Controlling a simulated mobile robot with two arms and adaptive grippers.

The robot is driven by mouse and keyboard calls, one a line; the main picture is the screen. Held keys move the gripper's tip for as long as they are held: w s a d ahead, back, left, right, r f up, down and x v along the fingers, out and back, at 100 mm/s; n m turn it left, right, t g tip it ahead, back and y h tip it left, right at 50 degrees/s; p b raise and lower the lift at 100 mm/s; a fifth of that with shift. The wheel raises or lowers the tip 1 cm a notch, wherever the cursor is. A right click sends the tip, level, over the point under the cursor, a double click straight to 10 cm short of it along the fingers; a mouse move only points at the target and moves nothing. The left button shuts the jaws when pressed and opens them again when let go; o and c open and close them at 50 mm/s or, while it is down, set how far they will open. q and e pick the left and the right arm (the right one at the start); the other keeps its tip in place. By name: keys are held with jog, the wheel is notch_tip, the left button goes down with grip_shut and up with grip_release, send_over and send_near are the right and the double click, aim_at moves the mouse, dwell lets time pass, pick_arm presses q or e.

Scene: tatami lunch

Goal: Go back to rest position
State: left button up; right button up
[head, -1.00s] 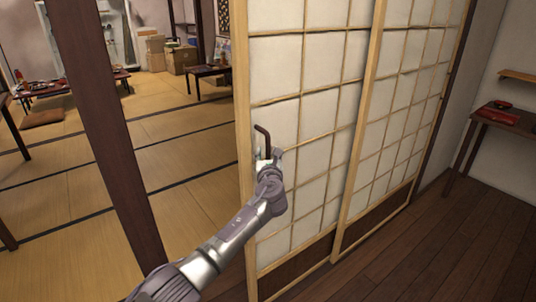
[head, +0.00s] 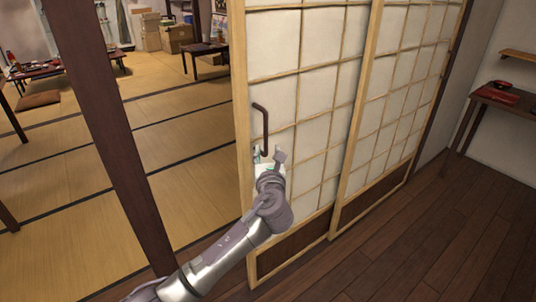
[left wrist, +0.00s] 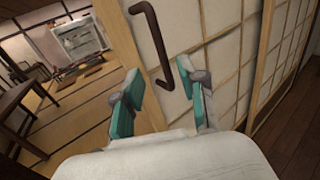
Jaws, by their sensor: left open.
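My left gripper (head: 269,156) is open and empty, just below the dark brown handle (head: 262,130) of the sliding paper door (head: 310,100). In the left wrist view, its two teal-padded fingers (left wrist: 158,97) stand apart, with the handle (left wrist: 153,45) beyond and above them. The handle is apart from the fingers as far as I can see. The door stands slid to the right, beside an open doorway. My right gripper is in neither view.
A dark wooden post (head: 105,130) stands left of the opening. Beyond it lies a tatami floor (head: 190,120) with low tables (head: 205,49) and cardboard boxes (head: 176,38) at the back. At right, a dark side table (head: 505,100) stands on the wooden floor (head: 440,235).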

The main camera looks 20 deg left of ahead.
pick_arm(q)
jog(key=shift+s, duration=0.15)
notch_tip(320, 180, down, 20)
jog(key=s+a+n+g+h, duration=0.2)
jog(key=s+n+g, duration=0.1)
jog(key=n+g, duration=0.15)
jog(key=s+a+f+n+g+h, duration=0.15)
jog(key=s+f+n, duration=0.35)
jog(key=f, duration=0.6)
jog(key=s+f+n+g, duration=0.25)
jog(key=s+f, duration=0.45)
jog(key=f, duration=0.4)
jog(key=s+a+f+n+g, duration=0.1)
jog(key=s+f+n, duration=0.5)
jog(key=s, duration=0.9)
jog(key=s+f+n+g+h, duration=0.1)
jog(key=s+f+n+g, duration=0.3)
jog(key=s+f, duration=0.5)
jog(key=s+a+f+n+g+h, duration=0.1)
jog(key=s+f+n, duration=0.6)
jog(key=s, duration=1.4)
jog(key=shift+s+a+f+n+g, duration=0.3)
jog(key=shift+s+f+n+g, duration=0.15)
jog(key=shift+g, duration=0.4)
